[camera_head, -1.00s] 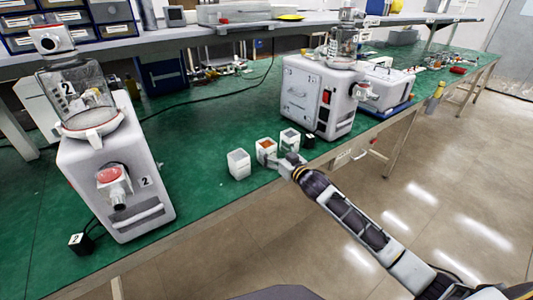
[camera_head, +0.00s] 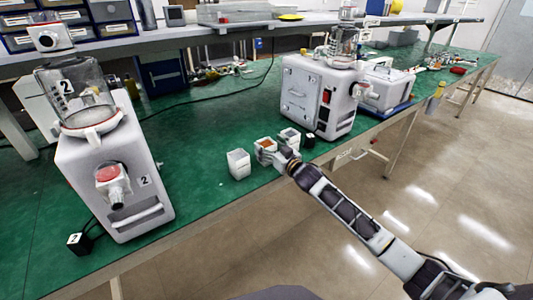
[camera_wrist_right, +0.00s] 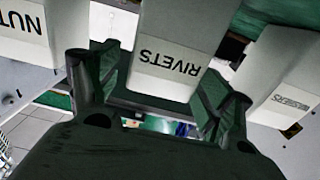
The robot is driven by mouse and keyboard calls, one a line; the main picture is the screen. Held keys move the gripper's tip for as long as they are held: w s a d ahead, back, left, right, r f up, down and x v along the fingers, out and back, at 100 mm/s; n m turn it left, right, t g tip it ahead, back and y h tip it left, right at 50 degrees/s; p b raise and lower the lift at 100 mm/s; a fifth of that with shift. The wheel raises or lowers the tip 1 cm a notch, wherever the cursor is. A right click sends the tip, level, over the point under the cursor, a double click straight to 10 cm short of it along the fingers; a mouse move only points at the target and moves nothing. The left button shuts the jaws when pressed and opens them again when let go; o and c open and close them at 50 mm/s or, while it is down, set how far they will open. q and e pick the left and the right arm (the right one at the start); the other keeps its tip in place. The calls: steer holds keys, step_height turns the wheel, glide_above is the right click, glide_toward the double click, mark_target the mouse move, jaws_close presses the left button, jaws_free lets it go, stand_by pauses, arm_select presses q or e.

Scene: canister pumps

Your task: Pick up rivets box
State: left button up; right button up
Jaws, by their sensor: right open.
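The rivets box (camera_wrist_right: 172,60) is white with a black RIVETS label that reads upside down in the right wrist view. It is the middle of three small white boxes, with orange-brown contents, in the head view (camera_head: 265,145). My right gripper (camera_wrist_right: 155,95) is open, with its dark fingers on either side of the rivets box. In the head view the right gripper (camera_head: 274,157) is at the middle box and partly covers it. I cannot tell whether the fingers touch it. My left gripper is not in view.
A box labelled NUT (camera_wrist_right: 30,28), its label cut off, and another white box (camera_wrist_right: 282,80) flank the rivets box closely. A white numbered machine (camera_head: 115,180) stands left, and another (camera_head: 318,98) stands behind right.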

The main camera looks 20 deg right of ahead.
steer(key=shift+w+a, duration=0.2)
steer(key=shift+w, duration=0.35)
steer(key=shift+w+a, duration=0.1)
steer(key=shift+w, duration=0.2)
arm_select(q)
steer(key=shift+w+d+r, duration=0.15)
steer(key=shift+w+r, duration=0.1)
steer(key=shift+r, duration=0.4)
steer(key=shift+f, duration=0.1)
arm_select(e)
steer(key=shift+c, duration=0.2)
steer(key=c, duration=1.2)
steer(key=shift+c, duration=0.2)
steer(key=shift+r, duration=0.15)
